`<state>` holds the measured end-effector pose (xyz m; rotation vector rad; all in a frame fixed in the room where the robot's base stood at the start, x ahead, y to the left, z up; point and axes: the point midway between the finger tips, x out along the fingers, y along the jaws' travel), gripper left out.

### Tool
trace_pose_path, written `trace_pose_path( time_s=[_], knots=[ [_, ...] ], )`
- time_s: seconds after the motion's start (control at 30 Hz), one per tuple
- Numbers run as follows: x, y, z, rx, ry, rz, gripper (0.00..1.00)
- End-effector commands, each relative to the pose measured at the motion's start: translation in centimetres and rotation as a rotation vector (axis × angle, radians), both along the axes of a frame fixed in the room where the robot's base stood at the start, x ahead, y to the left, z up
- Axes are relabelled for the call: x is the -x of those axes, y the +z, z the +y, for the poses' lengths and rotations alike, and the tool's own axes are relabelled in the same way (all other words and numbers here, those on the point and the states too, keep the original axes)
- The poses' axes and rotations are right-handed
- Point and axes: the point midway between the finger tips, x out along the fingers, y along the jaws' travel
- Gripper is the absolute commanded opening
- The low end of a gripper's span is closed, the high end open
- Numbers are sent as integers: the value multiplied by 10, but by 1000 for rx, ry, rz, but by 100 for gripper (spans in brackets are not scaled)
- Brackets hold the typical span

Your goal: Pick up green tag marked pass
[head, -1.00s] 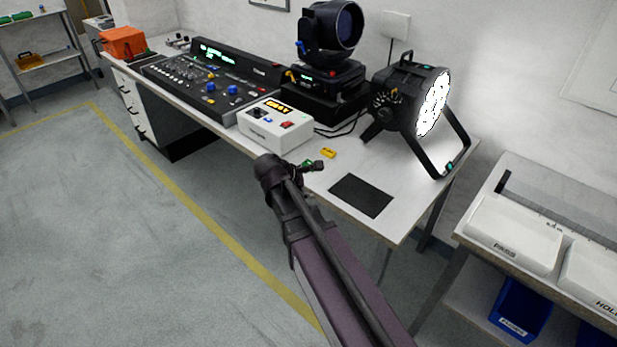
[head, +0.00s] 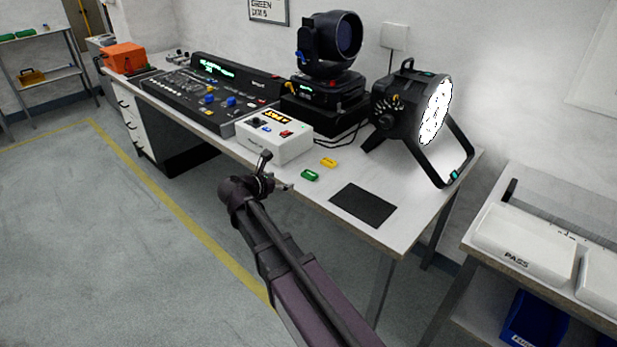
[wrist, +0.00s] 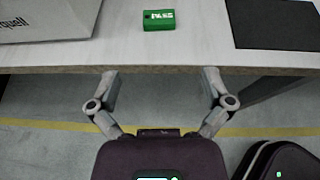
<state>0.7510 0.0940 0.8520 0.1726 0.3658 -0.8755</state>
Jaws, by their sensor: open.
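The green tag (head: 310,175) lies flat on the white tabletop near its front edge, between the white box and the dark mat. In the wrist view the green tag (wrist: 159,19) shows pale lettering, too small to read surely, and lies past the table edge, roughly centred between my fingers. My gripper (wrist: 160,76) is open and empty, its two fingers spread wide. In the head view my gripper (head: 275,172) is at the table's front edge, just left of the tag and apart from it.
A yellow tag (head: 328,162) lies just behind the green one. A white box (head: 274,138) with buttons stands to the left, a dark mat (head: 363,205) to the right, and a lit par can (head: 412,115) behind. The table's front edge (head: 340,222) is close to my gripper.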

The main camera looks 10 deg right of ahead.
Motion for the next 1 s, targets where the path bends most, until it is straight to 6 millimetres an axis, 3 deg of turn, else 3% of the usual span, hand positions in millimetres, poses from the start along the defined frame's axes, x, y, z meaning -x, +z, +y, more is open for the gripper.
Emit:
trace_pose_path(
  time_s=[0.17,0.6,1.0],
  knots=[
    [-7,-7,-8,-1,-2,1,100],
    [-43,-31,-52,-2,-2,1,100],
    [-50,-33,-61,-1,0,0,100]
  ],
)
